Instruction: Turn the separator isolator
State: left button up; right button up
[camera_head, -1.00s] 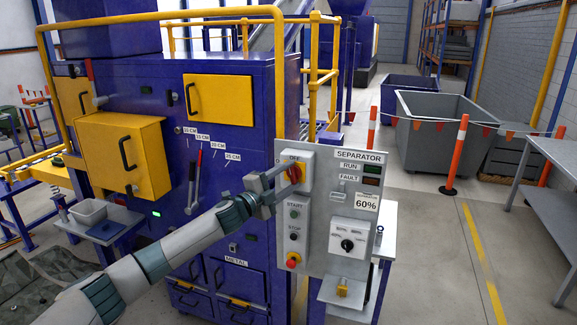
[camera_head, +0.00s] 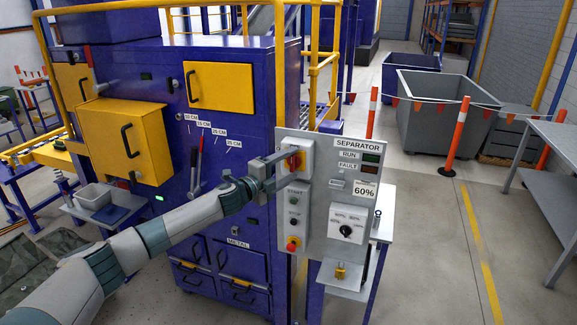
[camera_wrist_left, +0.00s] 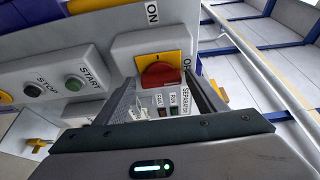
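The separator isolator (camera_head: 293,161) is a red rotary handle on a yellow plate, on a grey box at the upper left of the separator panel (camera_head: 340,150). In the left wrist view the red handle (camera_wrist_left: 162,75) shows between the fingertips, with ON and OFF labels beside the box. My left gripper (camera_head: 287,161) is at the isolator, one finger across the top of its box. Its fingers (camera_wrist_left: 162,86) are apart, on either side of the handle; I see no clear contact. One finger hides part of the isolator in the head view. My right gripper is not in view.
Below the isolator are the green START button (camera_wrist_left: 75,83), the STOP button (camera_wrist_left: 48,90) and a red emergency button (camera_head: 293,243). A black dial (camera_head: 346,231) is to the right. The blue machine (camera_head: 235,120) with levers (camera_head: 197,165) stands close on the left.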

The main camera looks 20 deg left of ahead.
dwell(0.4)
pick_arm(q)
jog(key=b+v, duration=0.6)
jog(key=v, duration=1.1)
jog(key=shift+s, duration=0.15)
jog(key=shift+a+f, duration=0.1)
jog(key=shift+a, duration=0.05)
